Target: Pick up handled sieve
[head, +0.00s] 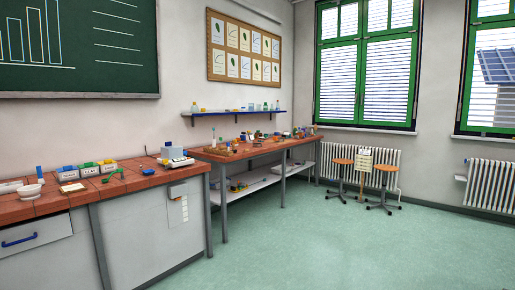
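I cannot pick out the handled sieve with certainty. A small green object with a thin, handle-like part (112,175) lies on the near tiled bench (140,180), but it is too small to name surely. More small items crowd the far tiled bench (225,155), too small to tell apart. Neither of my grippers is in view.
On the near bench stand a white bowl (31,191), small labelled bins (88,169) and a white device (180,162). A blue shelf (235,113) hangs above the far bench. Two stools (383,185) stand by the radiator. The green floor (310,240) is clear.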

